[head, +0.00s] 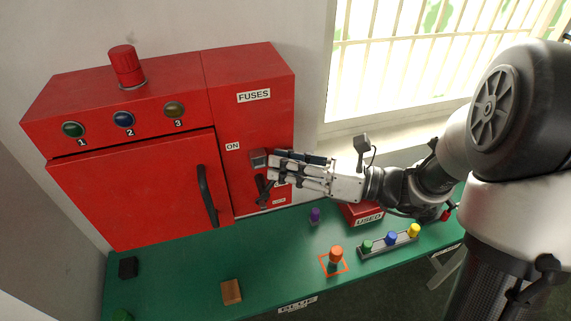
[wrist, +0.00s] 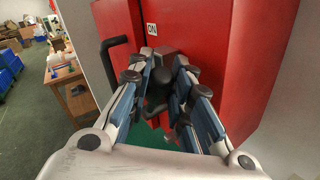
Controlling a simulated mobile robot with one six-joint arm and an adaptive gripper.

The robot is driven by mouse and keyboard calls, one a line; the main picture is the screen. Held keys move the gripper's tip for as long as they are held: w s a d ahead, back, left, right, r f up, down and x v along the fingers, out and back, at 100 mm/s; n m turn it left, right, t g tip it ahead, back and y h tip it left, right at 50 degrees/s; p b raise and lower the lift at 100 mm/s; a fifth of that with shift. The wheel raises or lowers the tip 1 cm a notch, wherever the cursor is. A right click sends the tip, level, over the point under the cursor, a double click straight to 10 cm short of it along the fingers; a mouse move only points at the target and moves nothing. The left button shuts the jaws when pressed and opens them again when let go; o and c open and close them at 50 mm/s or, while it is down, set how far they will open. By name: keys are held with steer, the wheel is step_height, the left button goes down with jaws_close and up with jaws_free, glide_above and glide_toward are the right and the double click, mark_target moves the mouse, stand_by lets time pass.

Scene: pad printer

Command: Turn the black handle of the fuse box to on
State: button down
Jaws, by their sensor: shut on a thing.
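The red fuse box (head: 252,125) is marked FUSES and stands at the right of the red cabinet. An ON label (head: 233,146) is on its front, also seen in the wrist view (wrist: 152,30). My gripper (head: 270,172) is at the front of this box, just right of and below the ON label. In the wrist view its fingers are shut around the round dark end of the black handle (wrist: 158,82). A grey block (head: 258,159) shows at the fingertips. My fingers partly hide the handle, so its exact angle is hard to tell.
The red cabinet door (head: 135,190) with its black pull (head: 208,195) is left of the fuse box. On the green bench stand a purple piece (head: 315,215), an orange piece (head: 336,254), a rack of coloured pieces (head: 390,241) and a red USED box (head: 365,214). A window is at right.

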steer(key=shift+a+r+h+p, duration=0.25)
steer(key=shift+r+h+p, duration=0.1)
steer(key=shift+p, duration=0.45)
steer(key=shift+s+a+n+h+p, duration=0.1)
steer(key=shift+a+n+h+p, duration=0.15)
steer(key=shift+n+p, duration=0.25)
steer(key=shift+d+f, duration=0.1)
steer(key=shift+f, duration=0.05)
steer(key=c, duration=1.7)
jaws_free()
steer(key=shift+d, duration=0.1)
steer(key=v, duration=1.2)
